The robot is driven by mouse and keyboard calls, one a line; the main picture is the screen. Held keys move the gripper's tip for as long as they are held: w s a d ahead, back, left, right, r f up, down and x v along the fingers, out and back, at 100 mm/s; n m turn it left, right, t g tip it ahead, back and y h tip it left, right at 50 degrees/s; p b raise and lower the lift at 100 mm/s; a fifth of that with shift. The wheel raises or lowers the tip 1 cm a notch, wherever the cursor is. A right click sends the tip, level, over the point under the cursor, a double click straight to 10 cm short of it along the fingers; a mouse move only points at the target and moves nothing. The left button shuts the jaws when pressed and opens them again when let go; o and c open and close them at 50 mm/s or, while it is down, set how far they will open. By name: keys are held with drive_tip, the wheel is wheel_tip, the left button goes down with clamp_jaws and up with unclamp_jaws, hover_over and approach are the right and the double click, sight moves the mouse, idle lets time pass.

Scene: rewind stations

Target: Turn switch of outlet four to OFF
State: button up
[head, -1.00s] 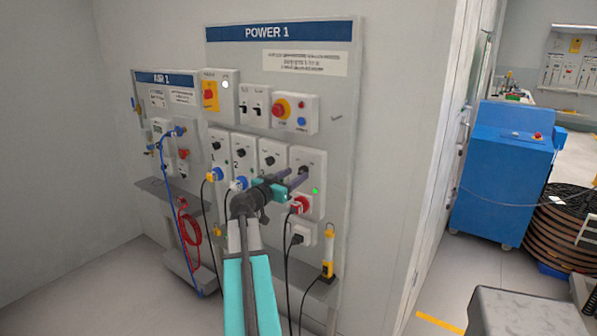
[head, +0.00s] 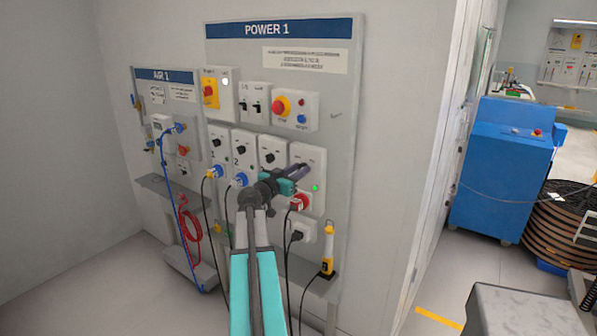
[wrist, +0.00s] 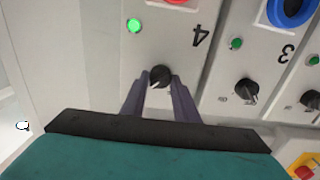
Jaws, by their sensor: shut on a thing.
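Outlet four is the grey-white box (head: 312,160) at the right end of the outlet row on the POWER 1 panel. Its black round switch knob (wrist: 160,75) shows in the wrist view, below the printed 4, with a small pale mark on its lower edge. A lit green lamp (wrist: 134,25) is on the same box; it also shows in the head view (head: 315,188). My gripper (head: 302,170) is at this box, and its two purple fingers are shut on the knob from both sides. In the head view the fingers hide the knob.
Outlet three (head: 272,150) with its own knob (wrist: 246,90) is beside it. A red plug (head: 299,202) with a black cable is below the knob. An emergency stop box (head: 295,110) is above. A yellow handheld device (head: 328,250) is below right.

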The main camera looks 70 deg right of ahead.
drive_tip(key=shift+f+n+b, duration=0.1)
drive_tip(key=shift+n+b, duration=0.5)
drive_tip(key=shift+b, duration=0.2)
drive_tip(key=n+b, duration=0.5)
drive_tip(key=n, duration=0.8)
drive_tip(key=shift+w+b, duration=0.2)
drive_tip(key=shift+b, duration=0.1)
drive_tip(key=shift+n+p, duration=0.45)
drive_tip(key=shift+n, duration=1.45)
drive_tip(key=o, duration=1.1)
drive_tip(key=shift+c, duration=0.2)
